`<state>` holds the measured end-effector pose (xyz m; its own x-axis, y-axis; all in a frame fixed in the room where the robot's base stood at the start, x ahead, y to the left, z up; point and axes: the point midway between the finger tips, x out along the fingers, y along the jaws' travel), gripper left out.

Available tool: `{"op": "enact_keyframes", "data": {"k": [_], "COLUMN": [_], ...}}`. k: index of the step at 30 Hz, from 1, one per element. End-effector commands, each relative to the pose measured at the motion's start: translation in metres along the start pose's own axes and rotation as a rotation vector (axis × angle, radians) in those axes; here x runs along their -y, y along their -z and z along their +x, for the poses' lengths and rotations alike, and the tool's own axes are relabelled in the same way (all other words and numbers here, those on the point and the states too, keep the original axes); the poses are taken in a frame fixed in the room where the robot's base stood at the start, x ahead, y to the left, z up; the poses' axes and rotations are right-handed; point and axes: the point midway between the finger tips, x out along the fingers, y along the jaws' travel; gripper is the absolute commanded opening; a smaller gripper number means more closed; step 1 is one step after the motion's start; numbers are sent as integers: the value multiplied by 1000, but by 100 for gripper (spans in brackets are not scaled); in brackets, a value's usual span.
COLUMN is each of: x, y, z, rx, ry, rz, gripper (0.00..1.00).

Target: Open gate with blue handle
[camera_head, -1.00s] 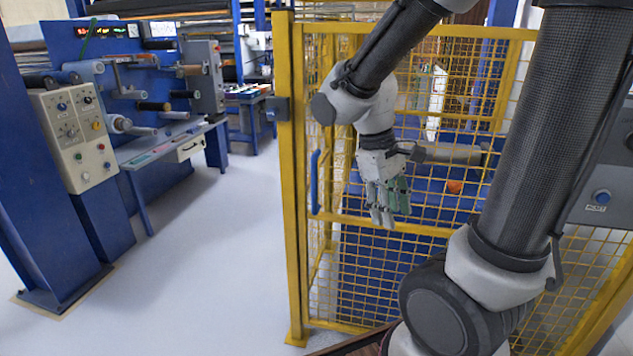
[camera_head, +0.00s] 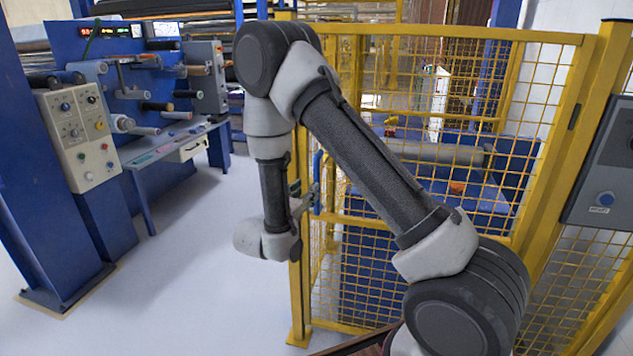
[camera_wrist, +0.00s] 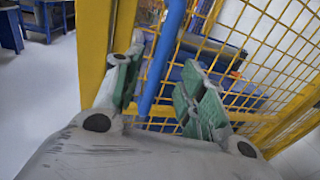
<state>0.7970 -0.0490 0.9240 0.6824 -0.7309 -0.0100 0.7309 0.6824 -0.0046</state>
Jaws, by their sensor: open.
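The yellow mesh gate (camera_head: 430,232) stands in its yellow frame and looks closed. Its blue handle (camera_head: 317,182) is a vertical bar near the gate's left edge, partly hidden by my arm in the head view. In the wrist view the blue handle (camera_wrist: 162,60) runs down between the two green-padded fingers of my gripper (camera_wrist: 160,88). The fingers are open, one on each side of the bar. I cannot tell whether either finger touches it. In the head view my gripper (camera_head: 306,195) is at the handle, mostly hidden behind the wrist.
A yellow post (camera_head: 296,300) stands just left of the handle. A dark control box (camera_head: 603,165) is on the right post. Blue machinery with a control panel (camera_head: 78,135) stands at the left. The pale floor (camera_head: 195,270) between is clear. A blue machine with a roller is behind the mesh.

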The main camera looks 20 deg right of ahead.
Motion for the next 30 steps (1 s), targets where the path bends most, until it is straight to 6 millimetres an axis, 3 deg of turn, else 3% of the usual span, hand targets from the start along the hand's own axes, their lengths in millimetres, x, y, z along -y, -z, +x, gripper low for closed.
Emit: {"op": "enact_keyframes", "data": {"k": [13,25,30], "x": [2,2,2], "y": [-3,-4,-4], "z": [66,77,77], "rx": [10,10,10], "ry": [7,5,5], "rz": [4,3,3], "gripper": [41,41,12]}}
